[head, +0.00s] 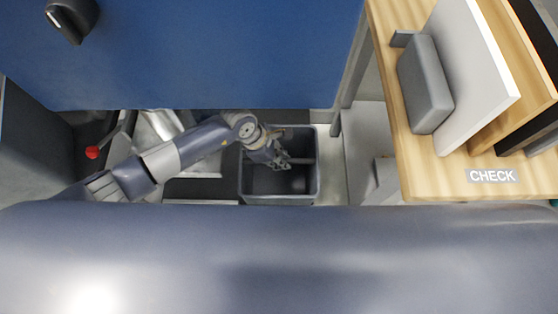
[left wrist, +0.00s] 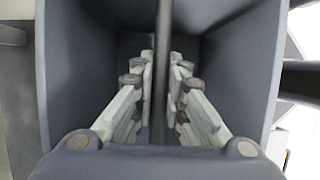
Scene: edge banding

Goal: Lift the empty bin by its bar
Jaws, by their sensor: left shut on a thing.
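The grey bin (head: 312,190) stands low between the blue cabinet and my own body in the head view, and its inside looks empty. A bar (head: 303,161) crosses its opening. My left gripper (head: 283,162) reaches in from the left and is at this bar. In the left wrist view the bar (left wrist: 161,75) runs upright in the picture between the two fingers of my left gripper (left wrist: 161,90), which are shut on it. The bin's dark walls (left wrist: 240,70) rise on both sides of the fingers. My right gripper is not in view.
A blue cabinet (head: 200,50) with a black knob (head: 72,18) stands just behind the bin. A wooden table (head: 430,175) with a CHECK label, a grey block (head: 425,85) and leaning panels (head: 475,70) is at the right. A red knob (head: 92,152) is at the left.

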